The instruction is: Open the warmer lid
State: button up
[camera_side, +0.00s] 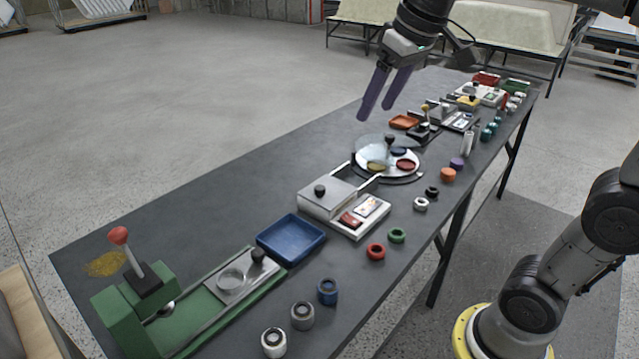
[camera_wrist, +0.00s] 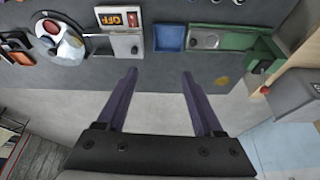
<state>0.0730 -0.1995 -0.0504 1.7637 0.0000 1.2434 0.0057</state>
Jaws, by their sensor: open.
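The warmer is a white box (camera_side: 312,206) near the middle of the table, with a light grey lid (camera_side: 333,196) carrying a black knob (camera_side: 320,190). The lid lies flat over its left part. Its front right part carries a red switch (camera_side: 350,220) and a small panel (camera_side: 369,207). In the wrist view the lid (camera_wrist: 122,46) shows at the top, above the left finger, beside an orange panel reading OFF (camera_wrist: 117,18). My gripper (camera_side: 378,113), with two purple fingers, is open and empty, high above and behind the warmer. It also shows in the wrist view (camera_wrist: 159,74).
A blue tray (camera_side: 291,238) and a green fixture with a red-knobbed lever (camera_side: 119,236) stand left of the warmer. A round plate with a clear cover (camera_side: 371,154) stands behind it to the right. Several small coloured rings line the front edge.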

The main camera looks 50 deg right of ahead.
jog(key=w+d+f+g, duration=0.1)
jog(key=w+d, duration=0.2)
jog(key=w, duration=0.7)
jog(key=m+g, duration=0.2)
jog(key=g, duration=0.1)
send_over(319, 187)
notch_tip(319, 187, down, 18)
notch_tip(319, 187, down, 14)
jog(key=shift+s+r, duration=0.1)
jog(key=shift+r, duration=0.15)
grip_shut()
jog(key=shift+r, duration=0.1)
